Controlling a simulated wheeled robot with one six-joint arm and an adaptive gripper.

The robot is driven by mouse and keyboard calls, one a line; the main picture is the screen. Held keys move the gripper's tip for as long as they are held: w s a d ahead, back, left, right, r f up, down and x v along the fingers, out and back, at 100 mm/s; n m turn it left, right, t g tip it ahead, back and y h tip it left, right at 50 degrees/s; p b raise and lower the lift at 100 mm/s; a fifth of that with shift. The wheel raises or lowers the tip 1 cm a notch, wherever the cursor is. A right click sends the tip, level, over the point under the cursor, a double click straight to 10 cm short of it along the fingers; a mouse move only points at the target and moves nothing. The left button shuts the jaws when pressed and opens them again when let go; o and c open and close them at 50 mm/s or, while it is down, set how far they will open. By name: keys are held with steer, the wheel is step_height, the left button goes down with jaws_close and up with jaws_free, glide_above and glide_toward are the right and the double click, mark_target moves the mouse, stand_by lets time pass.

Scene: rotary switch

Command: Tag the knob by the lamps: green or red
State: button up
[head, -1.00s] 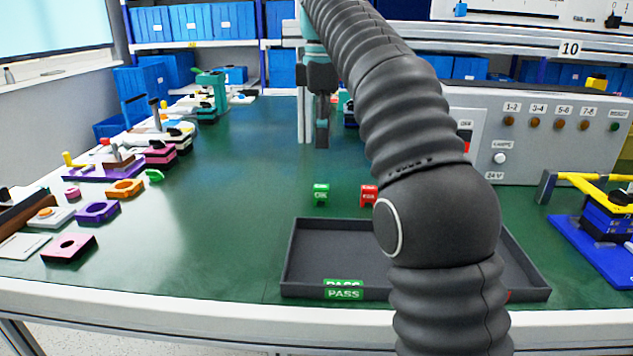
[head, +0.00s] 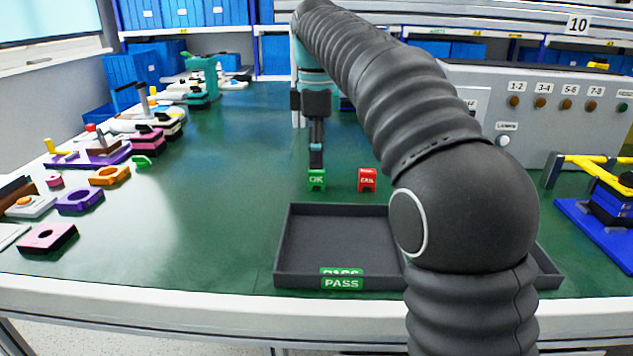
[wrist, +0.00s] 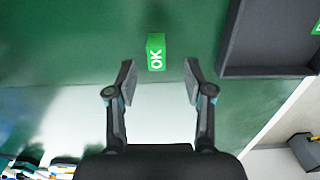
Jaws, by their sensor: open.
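The green OK tag (head: 317,180) stands on the green bench top behind the dark tray. It also shows in the wrist view (wrist: 156,52), ahead of and between the open fingers. The red FAIL tag (head: 367,179) stands to its right. My gripper (head: 316,165) is open and empty, pointing down just above or behind the green tag; in the wrist view its fingertips (wrist: 158,80) are apart with the tag between their lines. The lamps (head: 567,105) are small, amber and green, on the grey panel at right, all looking unlit. The knob cannot be made out; my arm covers part of the panel.
The dark tray (head: 281,250) with a PASS label lies at the front edge, its right half behind my arm. A blue and yellow fixture (head: 590,232) stands at right. Coloured parts line the left side. The bench between is clear.

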mark_target(316, 172)
steer(key=f+b, duration=0.1)
steer(key=f, duration=0.4)
steer(key=shift+w, duration=0.2)
steer(key=shift+c, duration=0.2)
steer(key=c, duration=0.9)
